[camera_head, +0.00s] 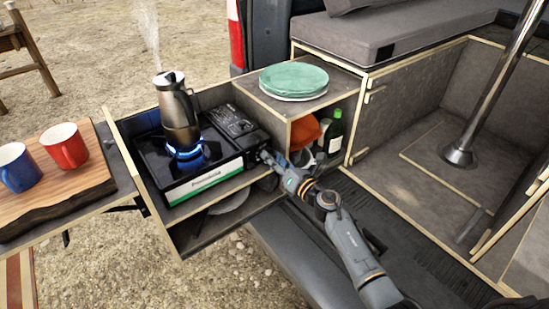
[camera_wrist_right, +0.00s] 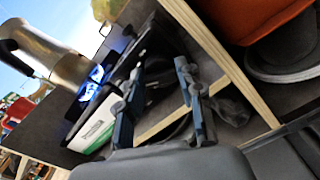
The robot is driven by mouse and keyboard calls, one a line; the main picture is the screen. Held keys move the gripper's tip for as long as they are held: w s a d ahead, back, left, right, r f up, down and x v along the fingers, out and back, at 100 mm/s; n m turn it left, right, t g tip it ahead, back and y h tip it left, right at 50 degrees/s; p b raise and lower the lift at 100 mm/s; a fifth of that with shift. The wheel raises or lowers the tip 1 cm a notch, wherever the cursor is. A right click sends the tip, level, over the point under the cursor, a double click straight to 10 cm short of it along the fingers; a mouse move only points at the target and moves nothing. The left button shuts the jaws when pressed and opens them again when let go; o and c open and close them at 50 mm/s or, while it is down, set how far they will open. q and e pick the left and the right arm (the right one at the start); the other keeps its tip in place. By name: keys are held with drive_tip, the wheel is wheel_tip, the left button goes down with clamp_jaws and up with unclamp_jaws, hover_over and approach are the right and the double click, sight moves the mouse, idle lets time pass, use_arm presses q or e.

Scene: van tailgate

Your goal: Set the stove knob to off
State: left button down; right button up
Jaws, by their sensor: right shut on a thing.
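The black camping stove (camera_head: 203,184), with a green and white front label, sits in the pulled-out wooden drawer unit. A blue flame (camera_head: 187,151) burns on it under a steel coffee pot (camera_head: 178,108), and steam rises above the pot. The pot (camera_wrist_right: 52,58) and flame (camera_wrist_right: 97,73) also show in the right wrist view. My right gripper (camera_head: 264,156) is at the right end of the stove's front face, shut on the stove knob. The fingers (camera_wrist_right: 158,72) straddle the spot in the wrist view; the knob itself is mostly hidden. My left gripper is not in view.
Green plates (camera_head: 293,78) lie on the cabinet top right of the stove. An orange item (camera_head: 304,132) and a green bottle (camera_head: 335,132) stand in the compartment below. Red (camera_head: 65,146) and blue (camera_head: 17,168) mugs are on a wooden board at left.

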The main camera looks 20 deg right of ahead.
drive_tip(key=m+p, duration=0.1)
drive_tip(key=m, duration=0.4)
drive_tip(key=m+p, duration=0.2)
drive_tip(key=m, duration=0.4)
drive_tip(key=shift+d+f+m, duration=0.1)
drive_tip(key=shift+f+m, duration=0.1)
drive_tip(key=shift+m, duration=0.1)
idle(0.5)
drive_tip(key=o, duration=1.2)
drive_tip(key=shift+c, duration=0.2)
drive_tip(key=v, duration=1.2)
